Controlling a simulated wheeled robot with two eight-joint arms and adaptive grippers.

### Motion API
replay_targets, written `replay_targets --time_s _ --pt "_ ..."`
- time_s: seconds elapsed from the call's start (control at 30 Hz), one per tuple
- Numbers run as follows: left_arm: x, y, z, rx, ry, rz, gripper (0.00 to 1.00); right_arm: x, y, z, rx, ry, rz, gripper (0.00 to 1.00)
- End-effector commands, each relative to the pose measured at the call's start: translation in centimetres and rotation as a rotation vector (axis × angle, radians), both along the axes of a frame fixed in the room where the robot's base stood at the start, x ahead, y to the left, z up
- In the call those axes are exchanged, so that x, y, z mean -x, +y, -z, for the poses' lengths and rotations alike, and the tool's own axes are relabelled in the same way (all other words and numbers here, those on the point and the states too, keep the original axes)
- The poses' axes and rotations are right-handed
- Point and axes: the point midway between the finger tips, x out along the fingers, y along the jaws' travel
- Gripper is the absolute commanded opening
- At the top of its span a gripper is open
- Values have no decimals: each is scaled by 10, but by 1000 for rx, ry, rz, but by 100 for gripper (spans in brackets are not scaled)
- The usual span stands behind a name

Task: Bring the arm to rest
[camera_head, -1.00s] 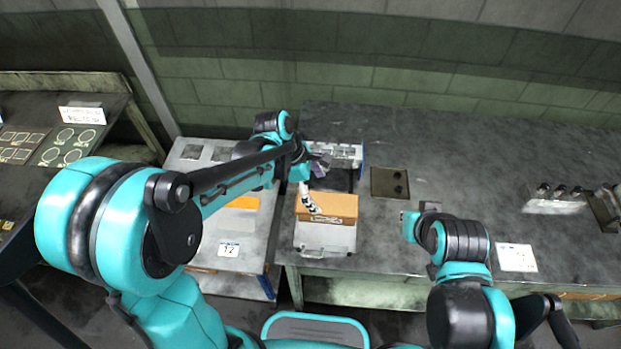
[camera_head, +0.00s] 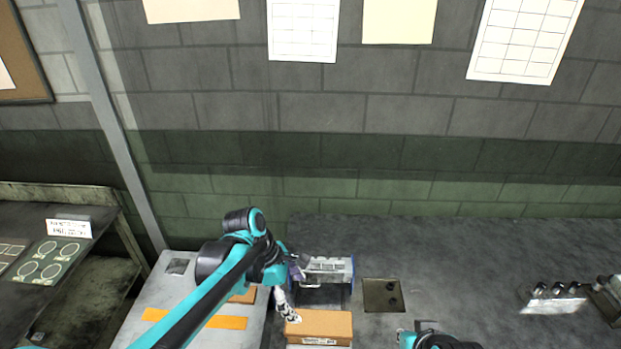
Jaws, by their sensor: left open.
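My left arm reaches in from the lower left over the light-topped table. My left gripper (camera_head: 287,306) hangs at its end, pointing down, with its tips at the left part of a brown box (camera_head: 324,326). It is open, and nothing shows held in it. I cannot tell whether the tips touch the box. A part of my right arm shows at the bottom edge, right of the box; its gripper cannot be made out.
A grey rack (camera_head: 328,266) stands behind the box. A dark square plate (camera_head: 383,295) lies to its right. Metal fixtures (camera_head: 553,300) stand at the far right. The dark worktop (camera_head: 460,270) between is clear. A shelf with rings (camera_head: 50,262) stands at the left.

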Motion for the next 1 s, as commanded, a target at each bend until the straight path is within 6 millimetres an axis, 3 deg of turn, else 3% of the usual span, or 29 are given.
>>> replay_targets --time_s 0.17,0.27,0.6,0.8,1.0 --pt "9 10 -4 -29 -86 88 90 0 0 4 0 0 0 0" --pt "24 26 -7 -91 -225 243 90 0 0 9 0 0 0 0" --pt "86 95 -3 -529 -690 1019 90 0 0 28 0 0 0 0" --pt "104 116 5 -737 -776 1334 90 0 0 33 0 0 0 0" --pt "107 121 6 -795 -789 1422 90 0 0 33 0 0 0 0"
